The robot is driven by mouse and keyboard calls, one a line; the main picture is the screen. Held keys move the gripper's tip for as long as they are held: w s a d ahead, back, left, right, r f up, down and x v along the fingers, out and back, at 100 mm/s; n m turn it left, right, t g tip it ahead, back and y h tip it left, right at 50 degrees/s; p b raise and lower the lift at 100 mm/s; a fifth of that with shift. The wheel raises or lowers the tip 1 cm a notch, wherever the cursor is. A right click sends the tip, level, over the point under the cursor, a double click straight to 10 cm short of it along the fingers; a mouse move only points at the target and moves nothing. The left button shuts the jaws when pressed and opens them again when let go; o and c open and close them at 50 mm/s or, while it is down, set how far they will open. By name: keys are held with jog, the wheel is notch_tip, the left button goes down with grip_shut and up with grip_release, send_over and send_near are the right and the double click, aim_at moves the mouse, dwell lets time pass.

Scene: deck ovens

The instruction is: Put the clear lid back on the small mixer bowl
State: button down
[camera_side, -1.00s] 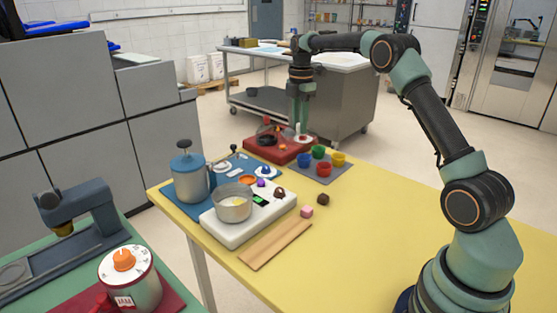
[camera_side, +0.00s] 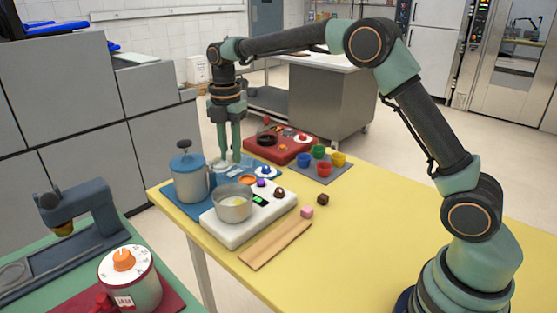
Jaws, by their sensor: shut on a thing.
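My gripper (camera_side: 229,158) points down over the back of the blue mat, behind the blue-grey canister. It is shut on a pale, see-through thing (camera_side: 236,168), which looks like the clear lid. Its outline is faint, and I cannot tell whether it touches the mat or what is below it. I cannot tell whether this is the small mixer bowl; no other bowl is clear under my gripper.
The blue-grey canister (camera_side: 188,180) with a black knob stands close left of my gripper. A red tray (camera_side: 262,152) and several coloured cups (camera_side: 324,168) are to the right. A wooden board (camera_side: 275,243) lies in front of the white scale (camera_side: 250,228). The yellow table's right side is clear.

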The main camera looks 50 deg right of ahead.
aim_at(229, 166)
jog(key=shift+s+a+f, duration=0.15)
jog(key=shift+a+f, duration=0.05)
jog(key=shift+a, duration=0.35)
jog(key=shift+f, duration=3.05)
jog(key=shift+f, duration=0.15)
jog(key=shift+c, duration=0.6)
grip_release()
jog(key=shift+r, duration=3.5)
